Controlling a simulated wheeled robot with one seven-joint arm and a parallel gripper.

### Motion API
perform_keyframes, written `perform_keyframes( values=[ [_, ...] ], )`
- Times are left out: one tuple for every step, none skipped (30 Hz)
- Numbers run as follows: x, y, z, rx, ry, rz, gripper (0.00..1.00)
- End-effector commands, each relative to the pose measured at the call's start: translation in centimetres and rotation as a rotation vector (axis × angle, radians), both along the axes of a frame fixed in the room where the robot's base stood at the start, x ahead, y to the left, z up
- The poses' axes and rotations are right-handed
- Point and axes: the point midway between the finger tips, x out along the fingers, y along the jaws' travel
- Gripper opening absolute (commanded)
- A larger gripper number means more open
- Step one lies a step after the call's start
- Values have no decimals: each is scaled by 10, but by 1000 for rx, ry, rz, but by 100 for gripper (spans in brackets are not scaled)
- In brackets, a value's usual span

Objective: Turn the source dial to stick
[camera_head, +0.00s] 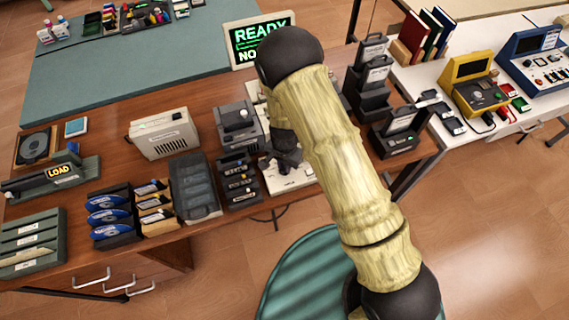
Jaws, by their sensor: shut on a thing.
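My gripper (283,158) is a small dark shape low over a white device (292,184) on the brown desk, in the middle of the view. My yellowish arm crosses in front and covers part of the device. The gripper is shut on what appears to be the source dial on this device. The dial itself is hidden behind the gripper, so its setting cannot be read. A screen (262,38) behind shows green "READY" and a second line partly cut off by my arm.
A grey device (238,124) and a dark slotted rack (238,180) stand close to the left of the gripper. Black holders (368,98) stand to the right. A beige box (163,134) and disc racks (110,212) stand farther left. Yellow (474,92) and blue consoles sit on the white table.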

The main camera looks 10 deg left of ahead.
Motion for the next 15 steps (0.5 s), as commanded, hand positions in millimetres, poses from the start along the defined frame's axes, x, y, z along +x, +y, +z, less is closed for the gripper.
perform_keyframes(
  values=[
    [1, 0, 1, 1, -3, -34, 0],
    [1, 0, 1, 1, -3, -52, 0],
    [1, 0, 1, 0, -3, -77, 0],
    [1, 0, 1, 1, -3, -93, 0],
    [1, 0, 1, 1, -4, -109, 0],
    [1, 0, 1, 1, -4, -127, 0],
    [1, 0, 1, 1, -4, -139, 0],
    [1, 0, 1, 1, -4, -150, 0],
    [1, 0, 1, 1, -4, -163, 0],
    [1, 0, 1, 1, -4, -170, 0],
    [1, 0, 1, 1, -4, -176, 0],
    [1, 0, 1, 1, -4, -183, 0],
    [1, 0, 1, 1, -4, -187, 0],
    [1, 0, 1, 1, -4, -191, 0],
    [1, 0, 1, 1, -4, -194, 0]
  ],
)
